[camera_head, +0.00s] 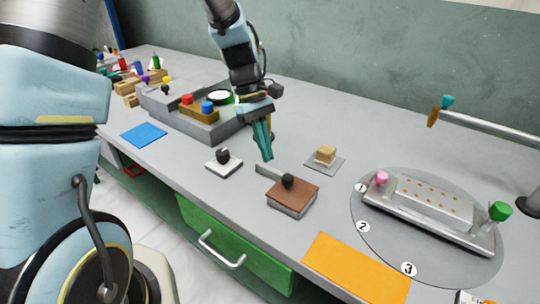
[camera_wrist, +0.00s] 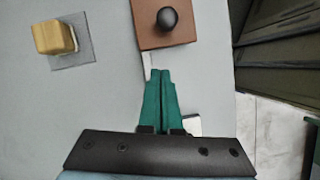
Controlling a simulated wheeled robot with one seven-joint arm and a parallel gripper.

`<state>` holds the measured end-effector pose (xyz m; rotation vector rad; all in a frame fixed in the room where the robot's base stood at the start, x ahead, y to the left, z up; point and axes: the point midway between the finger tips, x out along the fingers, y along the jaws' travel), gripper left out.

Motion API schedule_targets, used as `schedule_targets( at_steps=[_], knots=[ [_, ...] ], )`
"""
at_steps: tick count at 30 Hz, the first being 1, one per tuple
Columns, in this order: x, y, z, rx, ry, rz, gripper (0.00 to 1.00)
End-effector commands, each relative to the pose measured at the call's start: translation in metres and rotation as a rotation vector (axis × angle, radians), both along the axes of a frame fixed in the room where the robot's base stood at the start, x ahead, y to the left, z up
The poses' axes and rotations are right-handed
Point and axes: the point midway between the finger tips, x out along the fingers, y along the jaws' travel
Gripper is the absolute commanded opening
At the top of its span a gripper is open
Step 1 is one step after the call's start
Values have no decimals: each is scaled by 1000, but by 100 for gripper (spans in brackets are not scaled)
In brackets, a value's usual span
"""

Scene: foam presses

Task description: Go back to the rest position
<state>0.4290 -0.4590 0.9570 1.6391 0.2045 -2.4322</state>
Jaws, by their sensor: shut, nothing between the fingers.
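My gripper (camera_head: 264,150) hangs from my arm above the middle of the grey table, its two green fingers pointing down. The fingers are shut against each other with nothing between them, as the wrist view (camera_wrist: 160,74) shows. A brown foam press block (camera_head: 294,191) with a black knob sits just right of and in front of the fingertips in the head view. In the wrist view the brown block (camera_wrist: 150,34) lies just beyond the fingertips. A white plate with a black knob (camera_head: 222,165) lies to the left, partly hidden by the fingers in the wrist view.
A tan foam block (camera_head: 326,153) sits on a grey pad. A silver fixture (camera_head: 430,204) with pink and green knobs stands on a numbered disc. Orange (camera_head: 355,272) and blue (camera_head: 144,134) mats lie flat. A grey stepped block (camera_head: 200,122) stands left; a horizontal bar (camera_head: 490,127) crosses the right.

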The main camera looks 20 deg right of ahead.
Motion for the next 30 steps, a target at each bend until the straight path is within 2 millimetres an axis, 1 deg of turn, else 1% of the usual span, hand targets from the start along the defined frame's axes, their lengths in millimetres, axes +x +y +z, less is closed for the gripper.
schedule_targets(
  at_steps=[3, 9, 12, 15, 19, 21, 23, 26, 27, 29, 30],
  knots=[
    [11, 1, 25, -5, -8, -1, 0],
    [24, 5, 59, -4, -6, -1, 0],
    [28, 6, 69, -2, -6, -1, 0],
    [30, 7, 75, -2, -5, -1, 0],
    [30, 8, 78, -1, -4, -1, 0],
    [33, 14, 77, -4, -14, -1, 0],
    [39, 28, 74, -9, -39, -6, 0],
    [53, 73, 67, -23, -121, -29, 0],
    [58, 97, 63, -26, -164, -47, 0],
    [63, 136, 57, -28, -232, -81, 0],
    [64, 161, 53, -26, -277, -109, 0]
  ],
)
